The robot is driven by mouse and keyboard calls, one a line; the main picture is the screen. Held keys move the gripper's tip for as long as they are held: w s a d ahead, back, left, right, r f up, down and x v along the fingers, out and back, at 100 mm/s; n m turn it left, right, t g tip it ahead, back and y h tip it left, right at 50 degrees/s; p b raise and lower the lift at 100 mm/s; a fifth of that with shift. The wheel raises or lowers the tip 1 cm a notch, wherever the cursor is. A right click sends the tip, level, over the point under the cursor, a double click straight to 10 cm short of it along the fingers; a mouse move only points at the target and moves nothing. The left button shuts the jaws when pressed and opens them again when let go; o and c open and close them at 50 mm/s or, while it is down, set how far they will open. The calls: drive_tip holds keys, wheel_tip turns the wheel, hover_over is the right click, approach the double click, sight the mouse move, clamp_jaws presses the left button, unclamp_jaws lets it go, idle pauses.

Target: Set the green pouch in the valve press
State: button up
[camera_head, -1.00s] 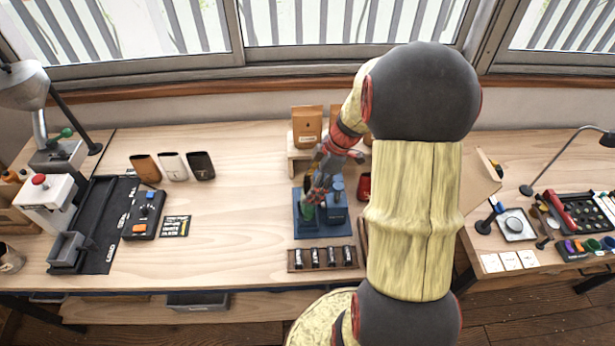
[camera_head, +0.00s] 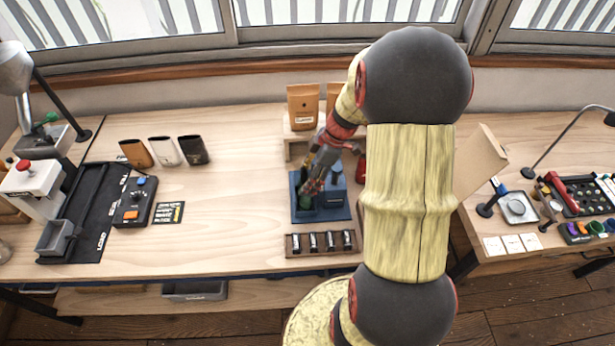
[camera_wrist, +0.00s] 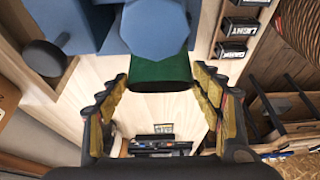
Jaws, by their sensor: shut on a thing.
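The green pouch (camera_wrist: 160,72) is between the fingers of my gripper (camera_wrist: 161,88), which is shut on it. In the head view the pouch (camera_head: 305,199) shows as a small green patch at the left part of the blue valve press (camera_head: 333,196), with my gripper (camera_head: 312,188) over it. In the wrist view the press (camera_wrist: 155,28), with its eight-sided blue top, lies right against the pouch and covers part of it. I cannot tell whether the pouch rests on the press base.
A wooden rack of labelled black items (camera_head: 321,243) stands in front of the press. Brown bags (camera_head: 303,106) stand on a wooden stand behind it. Three pouches, brown (camera_head: 136,153), white (camera_head: 164,151) and black (camera_head: 193,150), stand left.

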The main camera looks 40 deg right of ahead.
drive_tip(key=shift+f, duration=0.1)
idle(0.3)
drive_tip(key=o, duration=0.9)
drive_tip(key=shift+o, duration=0.5)
drive_tip(key=shift+o, duration=1.2)
drive_tip(key=shift+r+p, duration=1.2)
drive_tip(key=shift+r, duration=2.3)
